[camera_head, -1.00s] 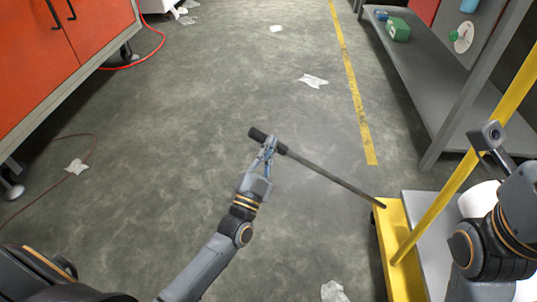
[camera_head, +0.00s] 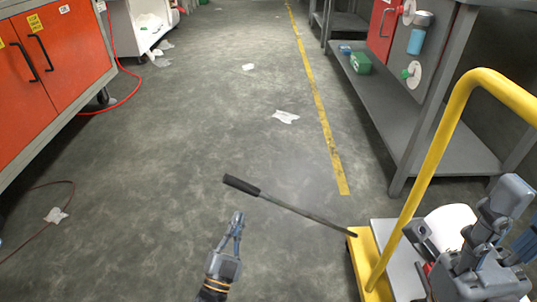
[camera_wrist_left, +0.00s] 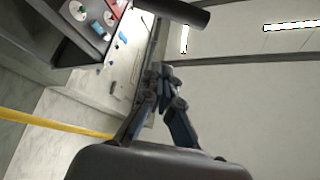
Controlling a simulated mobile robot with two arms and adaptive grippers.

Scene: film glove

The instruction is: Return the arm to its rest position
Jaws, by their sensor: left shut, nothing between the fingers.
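My left gripper (camera_head: 238,214) is at the bottom middle of the head view, its fingertips together and empty. A dark rod with a black grip (camera_head: 242,185) slants from just beyond the fingertips down to the yellow cart; a gap shows between the grip and my fingers. In the left wrist view, the shut fingers (camera_wrist_left: 165,75) meet in the middle, and the dark grip (camera_wrist_left: 172,11) lies apart from them at the top. My right arm is folded over the cart at the lower right; I cannot make out its finger state.
The yellow cart (camera_head: 362,262) with its tall yellow handle (camera_head: 428,165) stands at the lower right. A grey shelf (camera_head: 400,125) is behind it. Orange cabinets (camera_head: 70,60) line the left. Paper scraps (camera_head: 286,117) lie on the mostly clear floor.

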